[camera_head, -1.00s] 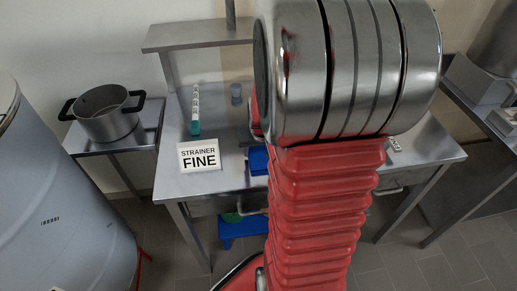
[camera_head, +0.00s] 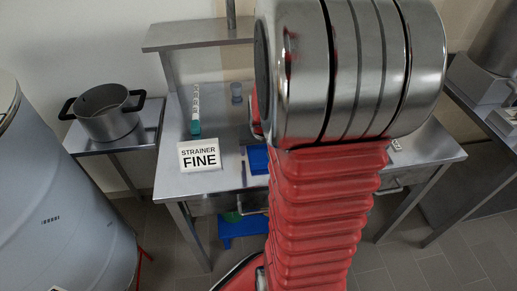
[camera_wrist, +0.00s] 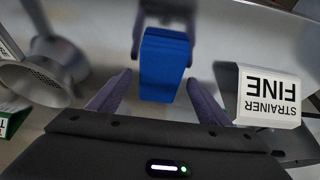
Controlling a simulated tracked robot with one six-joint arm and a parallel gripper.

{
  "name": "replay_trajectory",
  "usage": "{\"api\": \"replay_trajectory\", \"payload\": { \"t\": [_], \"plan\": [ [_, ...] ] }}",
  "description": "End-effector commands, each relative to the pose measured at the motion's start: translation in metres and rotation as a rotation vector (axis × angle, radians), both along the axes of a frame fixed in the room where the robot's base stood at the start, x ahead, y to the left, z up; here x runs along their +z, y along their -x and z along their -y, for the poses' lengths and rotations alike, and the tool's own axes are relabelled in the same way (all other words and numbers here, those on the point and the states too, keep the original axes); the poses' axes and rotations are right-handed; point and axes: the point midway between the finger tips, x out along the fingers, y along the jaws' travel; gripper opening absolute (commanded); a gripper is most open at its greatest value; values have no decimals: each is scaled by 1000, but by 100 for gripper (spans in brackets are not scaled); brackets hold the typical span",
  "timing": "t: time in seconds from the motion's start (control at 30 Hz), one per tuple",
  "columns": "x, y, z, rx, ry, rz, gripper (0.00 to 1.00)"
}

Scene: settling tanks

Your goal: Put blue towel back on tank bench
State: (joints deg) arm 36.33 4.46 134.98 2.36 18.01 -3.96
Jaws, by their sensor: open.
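The blue towel (camera_head: 257,160) lies folded on the steel tank bench (camera_head: 215,180), near its front edge; my arm hides its right part in the head view. In the wrist view the towel (camera_wrist: 164,62) is a compact blue block, with my gripper (camera_wrist: 158,83) just at it. My gripper is open, one purple-grey finger on each side of the towel, with small gaps visible. In the head view only a thin dark finger shows left of the towel; the rest is hidden behind my arm.
A "STRAINER FINE" sign (camera_head: 199,155) stands close to the towel; it also shows in the wrist view (camera_wrist: 267,97). A metal strainer (camera_wrist: 45,75) is on the other side. A pot (camera_head: 106,112) is on a side table.

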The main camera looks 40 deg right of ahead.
Motion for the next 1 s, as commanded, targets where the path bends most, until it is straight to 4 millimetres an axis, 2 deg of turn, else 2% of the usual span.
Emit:
{"api": "replay_trajectory", "payload": {
  "t": [1.0],
  "plan": [
    [102,34,-25,1,1,1,71]
  ]
}}
